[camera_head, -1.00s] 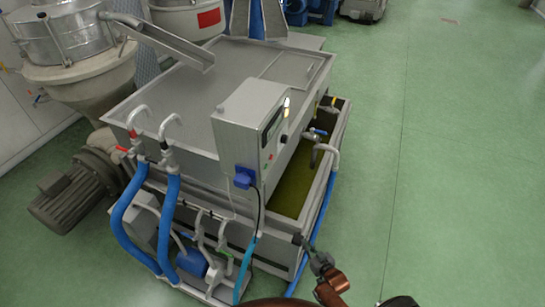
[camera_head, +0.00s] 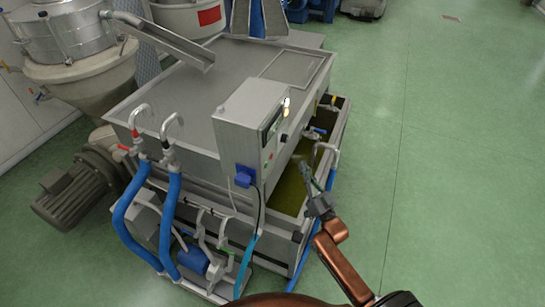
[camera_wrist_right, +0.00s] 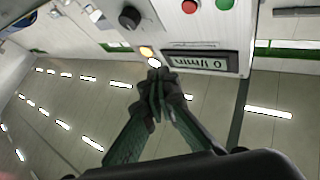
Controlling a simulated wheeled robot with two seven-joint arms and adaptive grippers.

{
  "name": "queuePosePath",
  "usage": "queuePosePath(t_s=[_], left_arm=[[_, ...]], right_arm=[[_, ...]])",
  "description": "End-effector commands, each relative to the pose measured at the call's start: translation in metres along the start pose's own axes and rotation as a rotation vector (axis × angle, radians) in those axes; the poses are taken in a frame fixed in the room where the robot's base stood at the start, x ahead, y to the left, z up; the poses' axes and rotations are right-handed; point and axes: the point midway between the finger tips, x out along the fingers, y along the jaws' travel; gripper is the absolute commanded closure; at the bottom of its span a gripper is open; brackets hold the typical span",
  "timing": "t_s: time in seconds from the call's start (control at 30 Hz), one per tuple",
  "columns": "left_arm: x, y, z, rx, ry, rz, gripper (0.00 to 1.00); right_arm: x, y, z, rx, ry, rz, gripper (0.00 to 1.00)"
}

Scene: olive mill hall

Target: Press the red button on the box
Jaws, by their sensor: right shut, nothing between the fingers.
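The grey control box (camera_head: 240,115) stands on the near right corner of the steel tank, its panel facing right. In the right wrist view, the panel carries the red button (camera_wrist_right: 189,6) at the top edge, beside a green button (camera_wrist_right: 225,4). The red button is small and hard to make out in the head view. My right gripper (camera_head: 304,170) is shut and empty, pointing up, right of the box and apart from it. Its fingertips (camera_wrist_right: 155,75) appear below the panel's display and lamps in the wrist view. My left gripper is not in view.
A black knob (camera_wrist_right: 129,17) and a display (camera_wrist_right: 200,61) share the panel. An open trough of olive-green liquid (camera_head: 292,188) and a valve tap (camera_head: 315,131) lie near my right gripper. Blue hoses (camera_head: 170,225) run down the tank's front. Green floor (camera_head: 450,170) is clear at right.

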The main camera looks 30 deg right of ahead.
Motion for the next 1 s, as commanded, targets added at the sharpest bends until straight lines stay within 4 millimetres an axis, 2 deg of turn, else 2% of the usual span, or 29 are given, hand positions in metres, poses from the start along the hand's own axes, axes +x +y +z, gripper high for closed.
queuePosePath(t_s=[0.37,1.0], left_arm=[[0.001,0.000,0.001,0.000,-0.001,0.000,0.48],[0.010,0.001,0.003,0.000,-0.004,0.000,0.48]], right_arm=[[0.004,-0.003,0.005,0.000,-0.002,0.001,1.00],[0.056,-0.040,0.043,-0.001,-0.003,0.001,1.00]])
